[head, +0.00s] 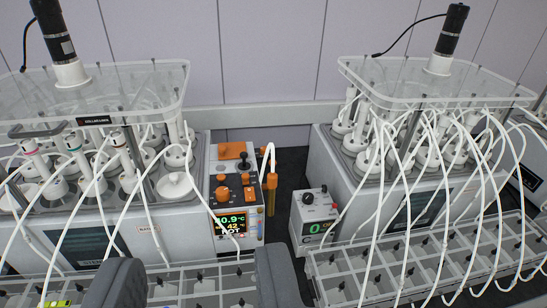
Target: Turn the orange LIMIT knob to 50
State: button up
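An upright control unit (222,160) with an orange and white front stands left of centre, against the left reactor. Its sloped top carries several orange knobs and parts, including one knob at lower left (222,194) and one at lower right (250,194). The labels are too small to read, so I cannot tell which knob is LIMIT or its setting. A display (230,224) below them reads about 80.9°C, with 42 and HOT under it. My gripper (197,270) shows as two grey fingers at the bottom, wide apart and empty, nearer than the unit and apart from it.
The left reactor (100,215) and right reactor (345,185) carry bottles and white tubes. A small grey box (315,212) with a black knob and green display stands between them. Racks (420,270) line the front. A dark gap separates the unit and grey box.

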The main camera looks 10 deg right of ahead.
aim_at(262, 149)
jog(key=z, duration=0.8)
jog(key=k, duration=0.1)
jog(key=u, duration=1)
jog(key=i, duration=1.15)
jog(key=z, duration=0.55)
